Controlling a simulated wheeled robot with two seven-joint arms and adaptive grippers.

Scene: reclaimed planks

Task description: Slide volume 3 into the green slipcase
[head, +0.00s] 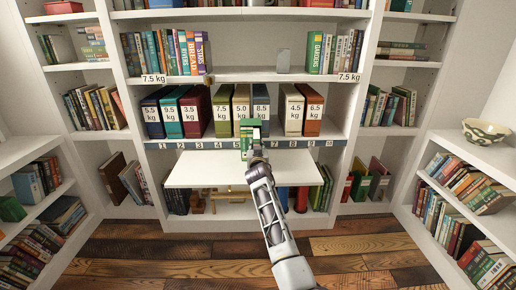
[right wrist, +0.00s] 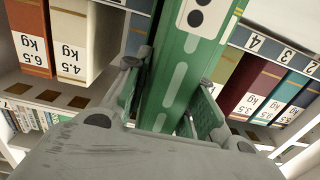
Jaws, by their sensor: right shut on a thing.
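My right gripper (head: 252,146) is in front of the middle bay, above the pull-out board. In the right wrist view it (right wrist: 170,108) is shut on a narrow green book-like block (right wrist: 187,75). The block has pale dashes down its face and a white label with two black dots showing; the label is cut off by the frame's edge. The block also shows in the head view (head: 250,128), upright before the row of weight-marked volumes. I cannot tell whether it is volume 3. I cannot make out a separate green slipcase. My left gripper is not in view.
Several kg-labelled volumes stand behind, including a cream one (head: 292,110) and a rust one (head: 313,112). A numbered strip (head: 200,144) runs along the shelf edge. The white pull-out board (head: 205,174) looks clear. A patterned bowl (head: 485,131) sits at right.

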